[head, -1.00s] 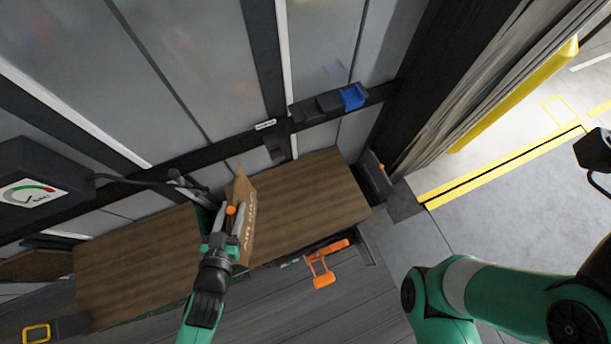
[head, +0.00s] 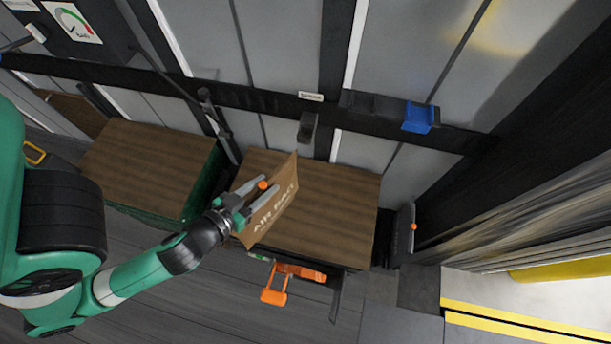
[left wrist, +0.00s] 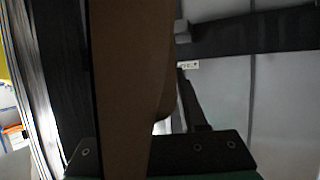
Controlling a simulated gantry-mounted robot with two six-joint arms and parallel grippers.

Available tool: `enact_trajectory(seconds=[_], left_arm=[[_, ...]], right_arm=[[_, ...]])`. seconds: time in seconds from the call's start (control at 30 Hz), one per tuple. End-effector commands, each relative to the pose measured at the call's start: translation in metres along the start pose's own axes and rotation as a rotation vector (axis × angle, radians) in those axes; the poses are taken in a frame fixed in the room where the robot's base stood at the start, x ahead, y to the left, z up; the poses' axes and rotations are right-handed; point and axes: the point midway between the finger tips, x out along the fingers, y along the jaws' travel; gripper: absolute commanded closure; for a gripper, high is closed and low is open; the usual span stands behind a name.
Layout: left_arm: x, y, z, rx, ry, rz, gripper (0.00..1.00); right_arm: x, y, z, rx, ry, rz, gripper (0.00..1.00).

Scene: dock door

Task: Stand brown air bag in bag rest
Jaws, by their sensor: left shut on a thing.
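The brown air bag (head: 270,213), lettered "AIR BAG", is a flat tilted panel with an orange valve. My left gripper (head: 252,197) is shut on it and holds it in front of the right wood-grain load. In the left wrist view the bag (left wrist: 130,85) is a broad brown band across the fingers, hiding much of what lies behind. I cannot tell for certain which fixture is the bag rest; a dark bracket (head: 308,126) hangs from the rail below a small white label (head: 311,97). My right gripper is out of view.
A second wood-grain load (head: 150,165) stands left, with a gap between the two. A blue piece (head: 418,117) sits on the wall rail (head: 460,140). An orange tool (head: 275,292) hangs at the load's front.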

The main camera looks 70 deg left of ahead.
Motion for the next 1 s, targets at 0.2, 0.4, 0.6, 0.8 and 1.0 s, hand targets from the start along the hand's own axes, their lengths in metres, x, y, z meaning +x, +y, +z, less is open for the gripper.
enact_trajectory(seconds=[0.2,0.4,0.6,0.8,1.0], left_arm=[[0.038,-0.001,0.002,-0.011,0.013,-0.009,1.0],[0.101,0.002,-0.001,-0.003,0.01,-0.002,1.0],[0.147,0.004,0.028,-0.001,0.005,0.0,1.0],[0.159,0.005,0.033,0.0,0.006,0.001,1.0],[0.173,0.005,0.054,0.001,0.002,0.001,1.0]], right_arm=[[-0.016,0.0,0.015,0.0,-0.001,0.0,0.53],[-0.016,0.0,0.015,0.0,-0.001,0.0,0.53],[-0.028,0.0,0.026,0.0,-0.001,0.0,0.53],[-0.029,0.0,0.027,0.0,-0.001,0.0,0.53],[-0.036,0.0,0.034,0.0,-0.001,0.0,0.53]])
